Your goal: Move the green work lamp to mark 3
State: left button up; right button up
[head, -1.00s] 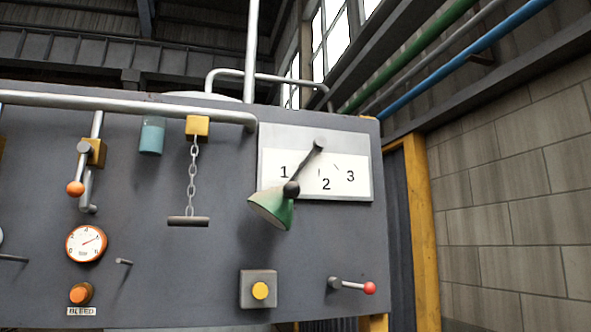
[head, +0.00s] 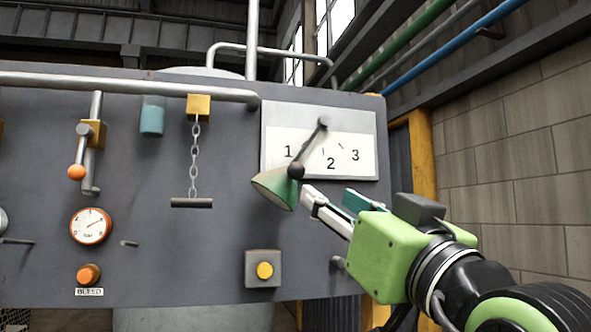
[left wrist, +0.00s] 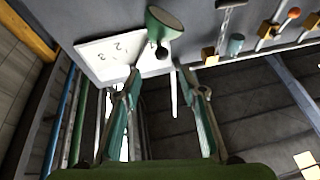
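The green work lamp (head: 272,188) hangs on a short dark arm from a pivot on the white plate (head: 362,122) marked 1, 2 and 3. Its arm slants down and left, with the dark joint near mark 1 (head: 288,152). Mark 3 (head: 355,155) is at the plate's right. My left gripper (head: 326,193) is open, just right of the lamp and apart from it in the head view. In the left wrist view, the lamp (left wrist: 165,22) shows beyond the spread, empty fingers (left wrist: 158,70). My right gripper is not in view.
On the grey panel are a chain with a handle (head: 191,202), a yellow button box (head: 264,270), an orange-knobbed lever (head: 76,172) and a gauge (head: 90,226). A yellow post (head: 421,155) and a block wall (head: 515,170) stand at right.

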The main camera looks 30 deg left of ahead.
aim_at(298, 173)
pick_arm(q)
jog(key=p+x, duration=0.2)
jog(key=x, duration=0.2)
jog(key=p+x, duration=0.3)
jog(key=x, duration=0.1)
jog(key=p+x, duration=0.2)
jog(key=x, duration=0.2)
jog(key=shift+s+a+r+p, duration=0.25)
jog(key=shift+r+p, duration=0.05)
jog(key=shift+r, duration=0.15)
jog(key=shift+w+a+r+p, duration=0.1)
jog(key=shift+w+a+p, duration=0.2)
jog(key=shift+w+a, duration=0.2)
jog(key=shift+c, duration=0.5)
grip_shut()
